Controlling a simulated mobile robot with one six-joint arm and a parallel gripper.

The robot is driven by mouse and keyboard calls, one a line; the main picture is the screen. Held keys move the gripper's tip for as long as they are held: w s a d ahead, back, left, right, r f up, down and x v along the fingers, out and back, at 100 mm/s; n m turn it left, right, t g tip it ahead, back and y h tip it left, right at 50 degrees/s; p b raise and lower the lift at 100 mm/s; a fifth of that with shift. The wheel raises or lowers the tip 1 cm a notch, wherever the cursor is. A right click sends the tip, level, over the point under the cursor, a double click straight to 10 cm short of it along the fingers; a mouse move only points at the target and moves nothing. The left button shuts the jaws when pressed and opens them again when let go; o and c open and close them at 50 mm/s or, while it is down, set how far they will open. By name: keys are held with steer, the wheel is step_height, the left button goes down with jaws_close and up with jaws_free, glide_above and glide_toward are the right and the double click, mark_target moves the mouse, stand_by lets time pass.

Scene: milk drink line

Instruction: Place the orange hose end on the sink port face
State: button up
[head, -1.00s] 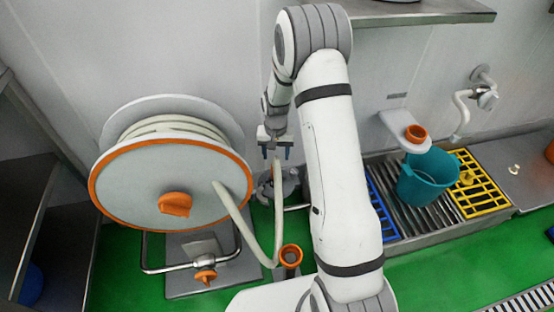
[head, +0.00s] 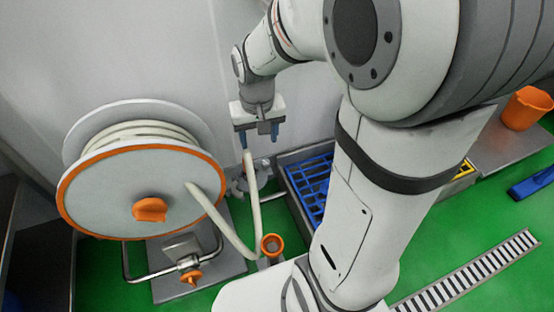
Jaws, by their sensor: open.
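The orange hose end (head: 272,245) hangs low at the front of the reel, beside my base, with its open ring facing up. The pale hose (head: 238,230) runs from the reel face down and loops up near the wall. My gripper (head: 258,140) points down above the top of that loop, with its two blue fingers apart and nothing seen between them. It is well above and behind the orange hose end. The sink port face is not visible; my arm covers most of the sink area.
The hose reel (head: 105,195) with its orange rim stands at the left on a metal base. A blue grate (head: 312,185) lies in the sink trough behind my arm. An orange cup (head: 527,107) stands on the right counter. A floor drain (head: 470,270) and a blue object (head: 532,183) are at right.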

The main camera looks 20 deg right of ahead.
steer(key=s+r+n, duration=0.1)
steer(key=s+r, duration=0.2)
steer(key=s, duration=0.8)
steer(key=shift+d, duration=0.2)
steer(key=shift+w, duration=0.1)
steer(key=shift+c, duration=0.4)
